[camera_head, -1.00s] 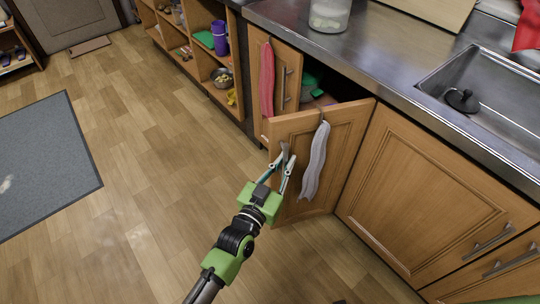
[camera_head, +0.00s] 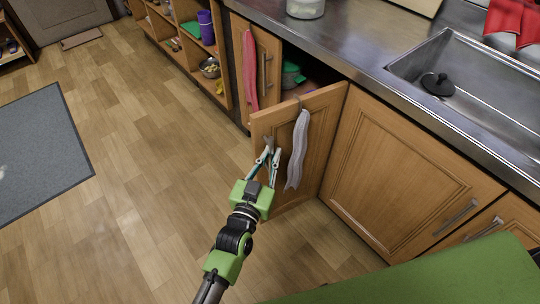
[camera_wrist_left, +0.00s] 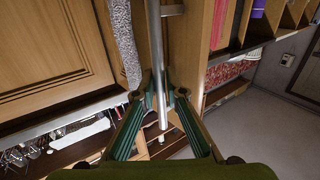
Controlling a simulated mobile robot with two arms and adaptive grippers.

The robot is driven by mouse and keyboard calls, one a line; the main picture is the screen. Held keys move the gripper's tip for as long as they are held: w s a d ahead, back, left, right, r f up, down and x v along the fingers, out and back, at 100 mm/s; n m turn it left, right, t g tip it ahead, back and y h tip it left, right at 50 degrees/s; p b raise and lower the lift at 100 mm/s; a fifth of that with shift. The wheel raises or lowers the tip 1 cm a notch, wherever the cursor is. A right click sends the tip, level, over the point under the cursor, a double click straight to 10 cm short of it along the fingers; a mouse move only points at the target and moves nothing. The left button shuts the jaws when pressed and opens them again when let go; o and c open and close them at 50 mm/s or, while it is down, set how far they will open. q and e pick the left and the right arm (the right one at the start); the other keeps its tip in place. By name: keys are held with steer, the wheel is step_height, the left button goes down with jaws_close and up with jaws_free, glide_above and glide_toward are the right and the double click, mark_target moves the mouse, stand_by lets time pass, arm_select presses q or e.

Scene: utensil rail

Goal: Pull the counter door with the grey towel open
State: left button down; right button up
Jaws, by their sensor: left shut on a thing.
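The wooden counter door (camera_head: 311,139) with the grey towel stands partly open, swung out from the counter with its hinge side at the right. The grey towel (camera_head: 297,150) hangs over its top edge and also shows in the left wrist view (camera_wrist_left: 123,40). My left gripper (camera_head: 270,152) is at the door's free edge, left of the towel. It is shut on the door's metal handle (camera_wrist_left: 154,45), a bar running between the fingers in the left wrist view. My right gripper is not in view.
A second door (camera_head: 262,70) with a red towel (camera_head: 250,70) is left of the open cabinet, which holds green items (camera_head: 292,75). A closed door (camera_head: 400,170) is at the right below the sink (camera_head: 470,85). Wooden floor (camera_head: 150,160) at the left is clear.

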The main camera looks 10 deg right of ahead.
arm_select(q)
steer(key=c, duration=2.3)
jaws_free()
steer(key=shift+a, duration=0.1)
steer(key=shift+c, duration=0.2)
steer(key=v, duration=1.2)
